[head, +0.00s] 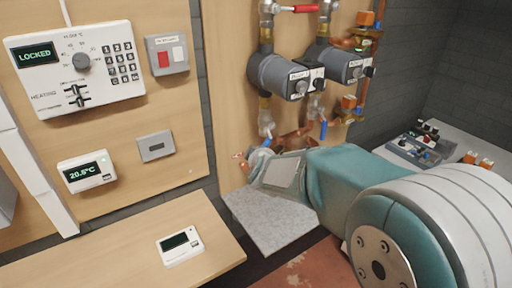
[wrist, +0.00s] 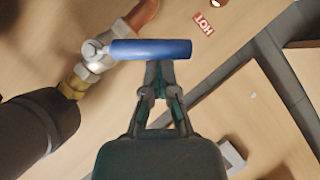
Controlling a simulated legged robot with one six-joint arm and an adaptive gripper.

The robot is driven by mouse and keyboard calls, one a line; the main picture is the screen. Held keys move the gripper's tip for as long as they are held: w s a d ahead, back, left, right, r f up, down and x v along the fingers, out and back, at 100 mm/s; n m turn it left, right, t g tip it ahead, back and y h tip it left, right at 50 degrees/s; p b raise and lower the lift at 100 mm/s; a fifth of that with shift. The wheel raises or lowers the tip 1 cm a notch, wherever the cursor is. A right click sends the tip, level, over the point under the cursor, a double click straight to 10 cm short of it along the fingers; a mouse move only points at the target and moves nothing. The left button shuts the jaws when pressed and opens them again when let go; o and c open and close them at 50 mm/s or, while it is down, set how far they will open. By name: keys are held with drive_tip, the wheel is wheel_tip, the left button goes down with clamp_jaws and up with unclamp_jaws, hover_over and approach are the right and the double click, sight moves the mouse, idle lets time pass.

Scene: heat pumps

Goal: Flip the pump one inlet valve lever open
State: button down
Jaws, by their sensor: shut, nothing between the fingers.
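Two grey pumps hang on pipes on the wooden board in the head view, the left pump (head: 283,76) and the right pump (head: 340,65). A blue valve lever (head: 266,142) sits under the left pump, partly hidden by my wrist. In the wrist view this blue lever (wrist: 150,49) lies crosswise, attached to a metal valve body (wrist: 96,56) at its left end. My gripper (wrist: 158,68) is shut and empty, its fingertips right at the lever's lower edge in the picture; I cannot tell whether they touch it. The fingers are hidden in the head view.
Another blue lever (head: 323,130) is under the right pump, and a red lever (head: 300,8) is above. A control panel (head: 75,68) reads LOCKED at left. A dark cylindrical body (wrist: 38,130) fills the wrist view's left side. A grey ledge (head: 270,220) lies below my wrist.

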drive_tip(key=w+d+f+n+t, duration=0.1)
drive_tip(key=d+f+n+t, duration=0.1)
drive_tip(key=w+d+f+n+t+h, duration=0.1)
drive_tip(key=n, duration=0.1)
drive_tip(key=shift+w+d+f+n+t+h, duration=0.2)
drive_tip(key=shift+d+f+n+t+h, duration=0.1)
drive_tip(key=shift+d+f+n+t, duration=0.1)
idle(0.7)
